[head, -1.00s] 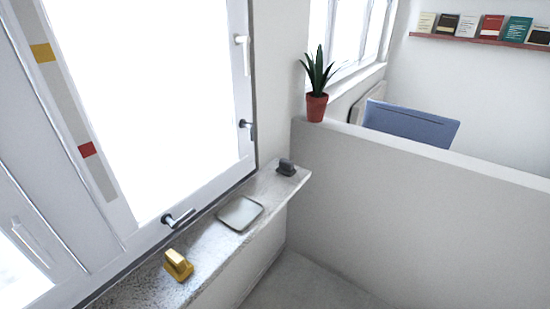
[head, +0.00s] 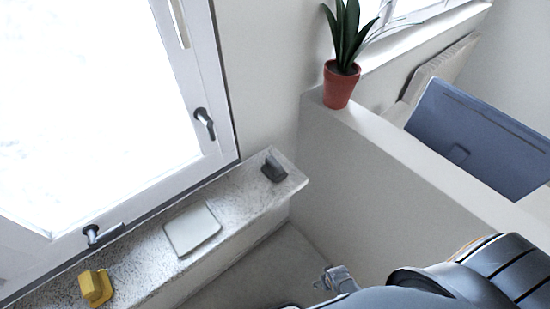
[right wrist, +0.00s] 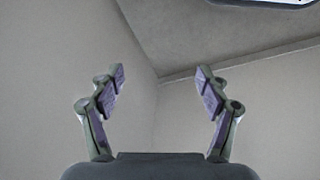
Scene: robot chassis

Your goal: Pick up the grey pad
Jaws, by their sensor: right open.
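The grey pad (head: 273,169), a small dark grey block with a raised part, rests near the far end of the speckled windowsill (head: 240,198). My right gripper (head: 326,279) shows at the bottom of the head view, beyond the sill's right edge and apart from the pad. In the right wrist view my right gripper (right wrist: 160,80) is open, with nothing between its fingers. The pad does not show in that view. My left gripper is in neither view.
A pale square tray (head: 191,229) lies flat mid-sill. A yellow block (head: 95,288) sits at the sill's near end. Window handles (head: 204,124) stick out above the sill. A low partition (head: 375,175) bears a potted plant (head: 341,85). A blue chair back (head: 475,135) is behind it.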

